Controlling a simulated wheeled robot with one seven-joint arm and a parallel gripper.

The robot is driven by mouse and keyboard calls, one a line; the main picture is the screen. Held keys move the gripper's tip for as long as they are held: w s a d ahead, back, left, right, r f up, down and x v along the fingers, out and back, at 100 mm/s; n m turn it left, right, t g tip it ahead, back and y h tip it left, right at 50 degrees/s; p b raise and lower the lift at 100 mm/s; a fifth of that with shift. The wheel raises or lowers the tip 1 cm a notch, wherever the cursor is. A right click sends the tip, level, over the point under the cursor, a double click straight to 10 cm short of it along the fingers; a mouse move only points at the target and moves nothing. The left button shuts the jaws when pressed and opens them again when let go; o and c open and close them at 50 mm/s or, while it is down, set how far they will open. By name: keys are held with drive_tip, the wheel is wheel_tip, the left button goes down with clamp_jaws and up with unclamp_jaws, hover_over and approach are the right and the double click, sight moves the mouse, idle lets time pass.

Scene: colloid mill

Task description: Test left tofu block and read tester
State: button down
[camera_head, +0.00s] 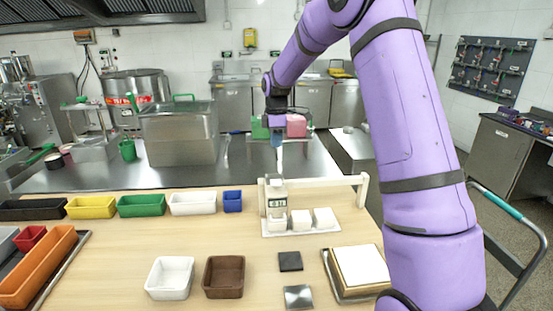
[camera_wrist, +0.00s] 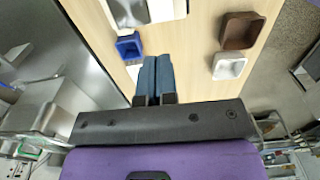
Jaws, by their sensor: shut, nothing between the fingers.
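A white tester (camera_head: 277,196) with a small display hangs on a white frame (camera_head: 350,181) over the left tofu block (camera_head: 277,223). The display is too small to read. The left block is partly covered by the tester, and I cannot tell whether they touch. Two more white tofu blocks (camera_head: 312,218) stand to its right on a white base (camera_head: 300,231). My gripper (camera_head: 277,146), with blue fingers, points down above the tester, over a pale upright rod (camera_head: 279,165); contact is unclear. In the wrist view its fingers (camera_wrist: 155,62) are shut and empty.
Yellow (camera_head: 91,207), green (camera_head: 141,205), white (camera_head: 192,204) and blue (camera_head: 232,201) bins line the back-left edge. A board on a tray (camera_head: 360,266) is at right.

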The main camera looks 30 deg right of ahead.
sight(277, 182)
wheel_tip(277, 182, down, 13)
drive_tip(key=shift+f, duration=0.1)
idle(0.4)
wheel_tip(277, 182, down, 2)
drive_tip(key=shift+f, duration=0.1)
drive_tip(key=shift+s, duration=0.1)
idle(0.4)
